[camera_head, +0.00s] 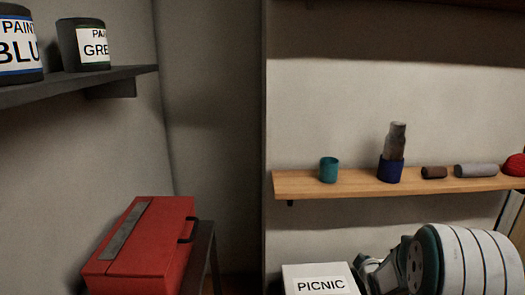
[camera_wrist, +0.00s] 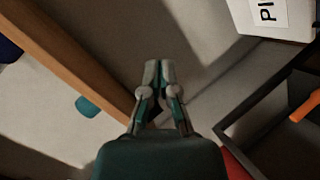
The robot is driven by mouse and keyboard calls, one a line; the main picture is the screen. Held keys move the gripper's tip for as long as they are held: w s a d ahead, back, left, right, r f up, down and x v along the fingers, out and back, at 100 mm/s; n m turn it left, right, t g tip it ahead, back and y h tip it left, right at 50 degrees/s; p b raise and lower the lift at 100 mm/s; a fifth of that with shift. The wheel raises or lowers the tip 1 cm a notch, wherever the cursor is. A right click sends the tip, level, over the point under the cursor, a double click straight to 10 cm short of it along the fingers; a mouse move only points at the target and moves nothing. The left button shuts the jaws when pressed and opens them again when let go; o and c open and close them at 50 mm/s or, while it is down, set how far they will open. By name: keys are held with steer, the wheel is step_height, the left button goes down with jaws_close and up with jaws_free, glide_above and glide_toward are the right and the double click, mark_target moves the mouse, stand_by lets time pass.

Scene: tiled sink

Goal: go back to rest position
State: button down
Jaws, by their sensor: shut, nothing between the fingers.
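My gripper (camera_wrist: 159,68) shows in the middle of the wrist view. Its two fingers are together at the tips, with nothing between them. Part of my arm (camera_head: 445,262) shows at the lower right of the head view, in front of the wall and below the wooden shelf. In the wrist view the gripper is beside the wooden shelf's edge (camera_wrist: 75,58), apart from the things around it as far as I can tell.
The wooden shelf (camera_head: 300,185) holds a teal cup (camera_head: 328,170), a blue cup (camera_head: 390,170) with a grey-brown object in it, and several small items. A white PICNIC box (camera_head: 320,284) and red toolbox (camera_head: 140,245) stand lower. Paint cans (camera_head: 82,45) stand on the dark shelf (camera_head: 75,84).

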steer(key=s+a+r+m+g, duration=0.2)
steer(key=s+a+r+m, duration=0.15)
steer(key=s+r, duration=0.45)
steer(key=s+a+r+m+g, duration=0.1)
steer(key=s+a+r+m, duration=0.1)
steer(key=s, duration=0.7)
steer(key=s+a+r+m+g+y, duration=0.1)
steer(key=s+a, duration=0.4)
steer(key=s, duration=0.5)
steer(key=s+a+r+m+g, duration=0.3)
steer(key=s+a+r+m, duration=0.1)
steer(key=s, duration=0.5)
steer(key=shift+s+r, duration=0.25)
steer(key=shift+r, duration=0.25)
steer(key=shift+m, duration=0.25)
